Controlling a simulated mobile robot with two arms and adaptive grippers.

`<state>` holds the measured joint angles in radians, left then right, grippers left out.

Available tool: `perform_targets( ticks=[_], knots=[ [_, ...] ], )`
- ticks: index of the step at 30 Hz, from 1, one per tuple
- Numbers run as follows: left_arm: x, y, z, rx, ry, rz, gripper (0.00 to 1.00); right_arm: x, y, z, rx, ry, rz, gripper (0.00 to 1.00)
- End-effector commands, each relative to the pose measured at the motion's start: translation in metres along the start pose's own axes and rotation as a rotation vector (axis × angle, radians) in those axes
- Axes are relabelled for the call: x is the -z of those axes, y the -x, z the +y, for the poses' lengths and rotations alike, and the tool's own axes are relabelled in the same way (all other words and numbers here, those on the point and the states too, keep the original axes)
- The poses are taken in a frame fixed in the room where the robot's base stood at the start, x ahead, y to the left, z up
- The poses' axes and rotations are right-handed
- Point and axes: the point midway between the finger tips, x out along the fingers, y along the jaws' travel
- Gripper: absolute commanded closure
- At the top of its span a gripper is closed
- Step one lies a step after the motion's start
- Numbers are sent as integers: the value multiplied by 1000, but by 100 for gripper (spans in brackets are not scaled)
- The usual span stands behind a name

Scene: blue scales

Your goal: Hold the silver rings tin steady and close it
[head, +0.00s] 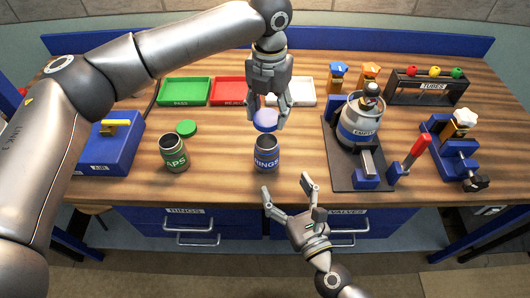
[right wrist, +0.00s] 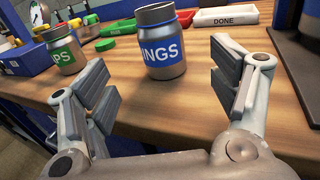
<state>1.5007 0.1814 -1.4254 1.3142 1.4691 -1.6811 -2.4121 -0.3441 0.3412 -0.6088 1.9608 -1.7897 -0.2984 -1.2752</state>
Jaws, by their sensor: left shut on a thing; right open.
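The silver rings tin (head: 266,165) with a blue label stands upright and open near the table's front edge. It also shows in the right wrist view (right wrist: 165,55), ahead of the fingers. My left gripper (head: 268,112) is shut on the blue lid (head: 265,122), just behind and above the tin, apart from it. My right gripper (head: 288,188) is open and empty, in front of the tin. In the right wrist view its fingers (right wrist: 160,88) are spread wide, short of the tin and not touching it.
A green-labelled tin (head: 174,158) stands to the left, with a green lid (head: 187,128) behind it. Green (head: 184,92), red (head: 228,92) and white (head: 300,92) trays line the back. A scale (head: 350,165) with a canister (head: 363,122) stands right. Table between the tins is clear.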

Motion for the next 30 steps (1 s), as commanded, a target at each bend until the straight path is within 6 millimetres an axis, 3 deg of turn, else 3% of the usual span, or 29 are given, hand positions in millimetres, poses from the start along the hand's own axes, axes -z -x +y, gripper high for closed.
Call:
perform_targets(
  ticks=[8, 21, 30],
  knots=[
    [0, 0, 0, 0, 1, 0, 59, 0, -12, 0, 3, -2, 0, 19],
    [0, 0, 0, 0, 1, 0, 59, -1, -87, 0, 3, -5, -1, 19],
    [0, 0, 0, 0, 1, 0, 59, 0, -116, 0, 0, -1, 0, 19]
  ],
)
